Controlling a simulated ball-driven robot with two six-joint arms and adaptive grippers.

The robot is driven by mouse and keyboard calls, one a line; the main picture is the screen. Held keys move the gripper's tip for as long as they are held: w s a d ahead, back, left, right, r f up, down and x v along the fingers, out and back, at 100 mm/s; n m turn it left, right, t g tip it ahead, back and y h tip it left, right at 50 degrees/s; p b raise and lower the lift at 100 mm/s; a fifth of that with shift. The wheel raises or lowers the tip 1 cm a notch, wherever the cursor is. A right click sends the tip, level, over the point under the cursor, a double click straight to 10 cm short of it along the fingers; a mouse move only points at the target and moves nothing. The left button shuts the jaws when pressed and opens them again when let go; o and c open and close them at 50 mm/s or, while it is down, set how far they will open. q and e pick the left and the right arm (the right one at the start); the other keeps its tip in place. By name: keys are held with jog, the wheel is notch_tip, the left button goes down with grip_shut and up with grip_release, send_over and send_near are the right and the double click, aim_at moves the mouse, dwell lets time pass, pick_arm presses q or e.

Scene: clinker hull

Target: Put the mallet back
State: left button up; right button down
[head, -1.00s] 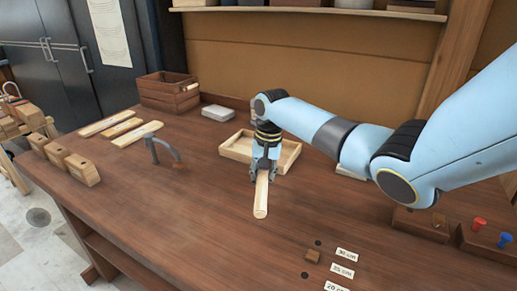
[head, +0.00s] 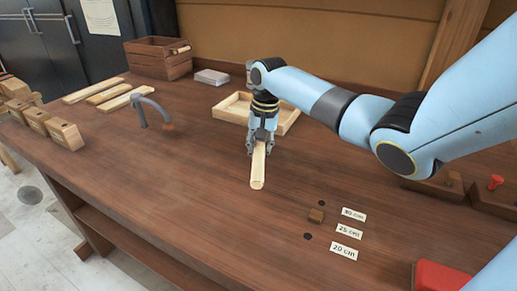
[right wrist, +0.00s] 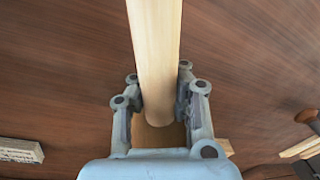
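The mallet shows as a pale, round-ended wooden handle (head: 258,170), reaching toward the table's near side from under my right gripper (head: 258,143). In the right wrist view the handle (right wrist: 156,50) runs between the two fingers (right wrist: 160,105), which lie close against both sides. A darker wooden piece (right wrist: 158,138) shows beyond the handle's end, partly hidden by the gripper. The mallet's head cannot be made out in the head view. Whether the mallet touches the table is unclear. My left gripper is not in view.
A shallow pale wooden tray (head: 226,117) lies just behind the gripper.

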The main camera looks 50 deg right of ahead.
jog(key=shift+f, duration=0.25)
jog(key=shift+r, duration=0.1)
jog(key=shift+f, duration=0.45)
jog(key=c, duration=1.4)
grip_release()
notch_tip(320, 180, up, 8)
jog(key=p, duration=0.9)
jog(key=shift+r, duration=0.1)
